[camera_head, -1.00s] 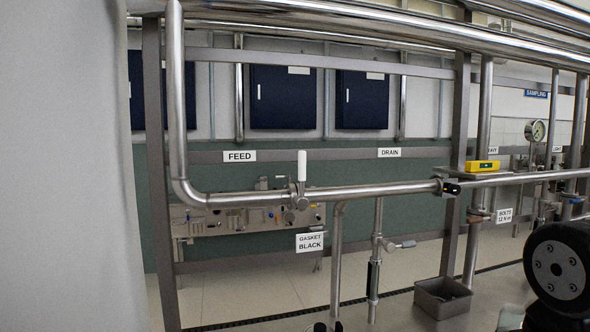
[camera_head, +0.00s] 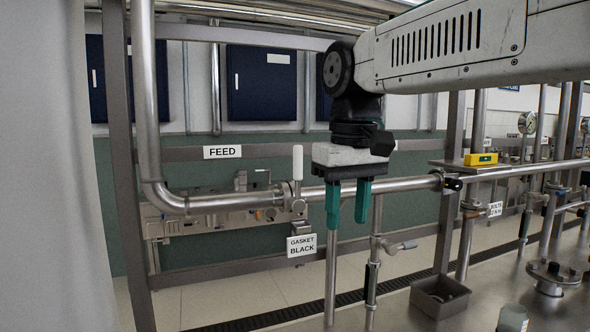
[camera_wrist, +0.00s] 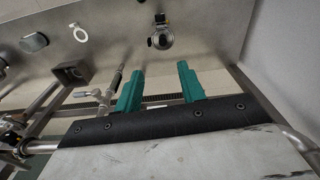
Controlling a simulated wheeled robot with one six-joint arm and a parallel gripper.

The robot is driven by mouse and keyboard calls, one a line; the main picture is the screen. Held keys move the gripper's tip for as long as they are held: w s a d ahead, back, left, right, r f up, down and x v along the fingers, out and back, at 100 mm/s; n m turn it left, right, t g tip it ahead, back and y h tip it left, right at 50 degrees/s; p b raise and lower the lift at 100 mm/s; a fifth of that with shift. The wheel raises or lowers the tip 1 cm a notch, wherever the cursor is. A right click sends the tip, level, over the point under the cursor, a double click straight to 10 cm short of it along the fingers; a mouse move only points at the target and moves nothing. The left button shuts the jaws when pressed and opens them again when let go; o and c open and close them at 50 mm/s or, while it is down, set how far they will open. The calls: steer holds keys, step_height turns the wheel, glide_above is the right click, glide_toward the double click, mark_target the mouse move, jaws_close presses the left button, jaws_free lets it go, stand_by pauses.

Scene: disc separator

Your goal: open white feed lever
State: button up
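The white feed lever (camera_head: 297,163) stands upright on the valve of the horizontal steel feed pipe (camera_head: 238,201), to the right of the FEED sign (camera_head: 222,152). My gripper (camera_head: 347,222) hangs pointing down to the right of the lever, apart from it. Its two green fingers are spread with nothing between them. In the wrist view the open fingers (camera_wrist: 160,85) point towards the bench and floor area. The lever is not seen in the wrist view.
A GASKET BLACK sign (camera_head: 301,245) hangs below the valve. A yellow device (camera_head: 481,159) sits on a ledge to the right. A grey square bin (camera_head: 440,297) stands on the steel bench. A vertical pipe with a side handle (camera_head: 373,270) stands below the feed pipe.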

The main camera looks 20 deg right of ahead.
step_height(320, 180, up, 12)
steer(key=f+n, duration=0.1)
glide_above(298, 198)
steer(key=shift+w+d+r+g, duration=0.15)
steer(key=shift+w+r+g, duration=0.1)
steer(key=shift+w+g, duration=0.1)
steer(key=shift+w+f, duration=0.15)
steer(key=shift+f, duration=0.35)
step_height(298, 198, down, 7)
steer(key=shift+r, duration=0.2)
jaws_close()
